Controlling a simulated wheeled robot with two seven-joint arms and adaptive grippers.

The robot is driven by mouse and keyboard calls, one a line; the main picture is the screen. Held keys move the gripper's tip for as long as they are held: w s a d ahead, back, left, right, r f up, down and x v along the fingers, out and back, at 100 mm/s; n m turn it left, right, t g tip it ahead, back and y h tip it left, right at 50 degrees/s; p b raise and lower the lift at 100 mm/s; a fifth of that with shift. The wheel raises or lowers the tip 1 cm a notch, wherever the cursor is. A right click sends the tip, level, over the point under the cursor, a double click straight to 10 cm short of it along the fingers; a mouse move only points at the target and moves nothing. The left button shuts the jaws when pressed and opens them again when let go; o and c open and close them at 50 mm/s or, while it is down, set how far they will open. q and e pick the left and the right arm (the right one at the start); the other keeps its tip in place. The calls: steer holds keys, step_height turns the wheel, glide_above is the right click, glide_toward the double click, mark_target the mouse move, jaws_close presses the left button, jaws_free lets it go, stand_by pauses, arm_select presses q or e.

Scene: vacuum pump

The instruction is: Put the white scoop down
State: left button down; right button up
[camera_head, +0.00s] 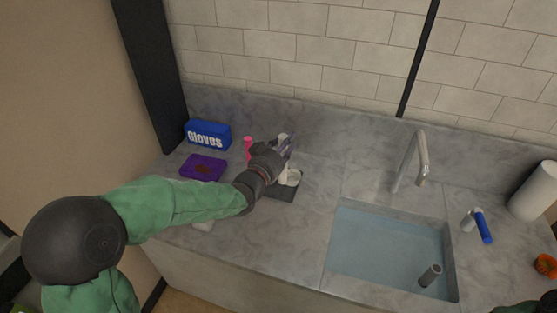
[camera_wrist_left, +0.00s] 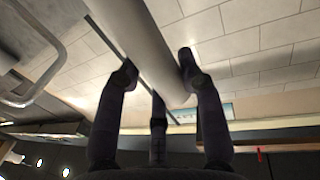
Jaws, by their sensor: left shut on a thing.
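My left gripper (camera_head: 284,150) is over the counter left of the sink, at the dark mat. In the left wrist view its fingers (camera_wrist_left: 158,85) are closed around a pale, smooth bar-like part, which I take to be the white scoop (camera_wrist_left: 150,40). In the head view a small white part (camera_head: 282,137) shows by the fingers, and most of it is hidden by the hand. Whether the scoop touches anything below cannot be told.
A white cup-like thing (camera_head: 292,178) is on the dark mat (camera_head: 284,194). A purple box (camera_head: 203,167), a blue gloves box (camera_head: 208,134) and a pink item (camera_head: 248,147) are to the left. The sink (camera_head: 390,245) and faucet (camera_head: 415,160) are right. Counter between mat and sink is clear.

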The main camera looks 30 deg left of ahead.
arm_select(q)
steer(key=w+a+f+b, duration=0.2)
steer(key=w+a+f, duration=0.1)
steer(key=f, duration=0.3)
steer(key=w+a+f+b, duration=0.2)
steer(key=w+a+f, duration=0.1)
steer(key=w+f, duration=0.2)
steer(key=shift+w+a+f+b, duration=0.25)
steer(key=shift+a+f+b, duration=0.1)
steer(key=shift+a, duration=0.05)
steer(key=shift+f, duration=0.2)
steer(key=c, duration=0.9)
jaws_free()
steer(key=shift+o, duration=0.5)
steer(key=shift+r, duration=0.15)
